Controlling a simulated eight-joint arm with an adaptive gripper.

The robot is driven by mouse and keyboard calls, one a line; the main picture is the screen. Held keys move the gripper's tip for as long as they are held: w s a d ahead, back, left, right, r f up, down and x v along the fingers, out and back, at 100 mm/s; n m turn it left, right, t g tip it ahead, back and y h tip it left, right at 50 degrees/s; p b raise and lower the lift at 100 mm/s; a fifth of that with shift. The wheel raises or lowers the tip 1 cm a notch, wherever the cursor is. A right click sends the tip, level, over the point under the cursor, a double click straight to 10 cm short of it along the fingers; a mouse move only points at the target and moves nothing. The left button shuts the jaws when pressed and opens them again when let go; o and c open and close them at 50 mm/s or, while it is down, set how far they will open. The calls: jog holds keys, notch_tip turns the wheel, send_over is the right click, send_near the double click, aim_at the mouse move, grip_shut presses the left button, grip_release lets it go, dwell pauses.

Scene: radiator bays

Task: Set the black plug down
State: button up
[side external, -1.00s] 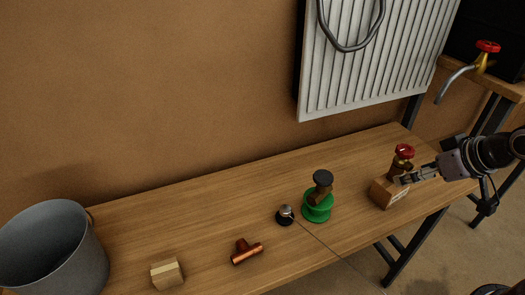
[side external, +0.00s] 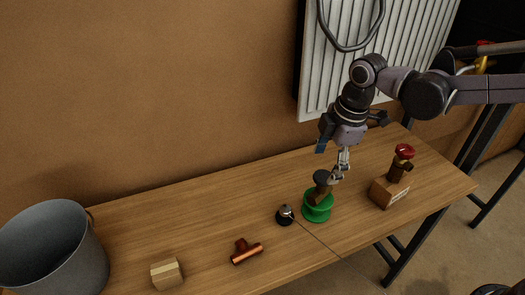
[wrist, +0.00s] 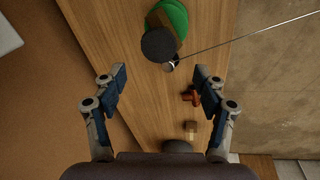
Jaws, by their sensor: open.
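A round black cap, which looks like the black plug (side external: 322,177), sits on top of a brown fitting (side external: 318,195) that stands slightly tilted in a green round holder (side external: 317,212) on the bench. The plug also shows as a dark disc in the wrist view (wrist: 158,45), with the green holder (wrist: 177,14) partly behind it. My gripper (side external: 339,175) is open and empty, pointing down just right of the plug in the side view. In the wrist view my gripper (wrist: 161,84) has its fingers wide apart, with the plug ahead of them. I cannot tell whether a finger touches it.
A small black piece with a silver top (side external: 285,215) and a thin line stands left of the holder. A copper tee (side external: 246,251), a wooden block (side external: 167,273) and a grey bucket (side external: 50,250) are further left.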

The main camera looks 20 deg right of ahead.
aim_at(286, 209)
jog(key=a+f+n, duration=0.2)
jog(key=w+a+f+n+g, duration=0.1)
jog(key=a+f+n, duration=0.1)
jog(key=a, duration=0.1)
jog(key=w+a+f+n+g, duration=0.1)
jog(key=a+f+n, duration=0.1)
jog(key=a, duration=0.1)
jog(key=shift+w+a+n+h, duration=0.2)
jog(key=shift+w+n+h, duration=0.1)
jog(key=shift+h, duration=0.1)
notch_tip(286, 209, down, 5)
jog(key=shift+s+d+f, duration=0.1)
jog(key=shift+f, duration=1.35)
jog(key=shift+s+f, duration=0.1)
jog(key=shift+f, duration=1.35)
jog(key=shift+r, duration=0.1)
jog(key=c, duration=1.3)
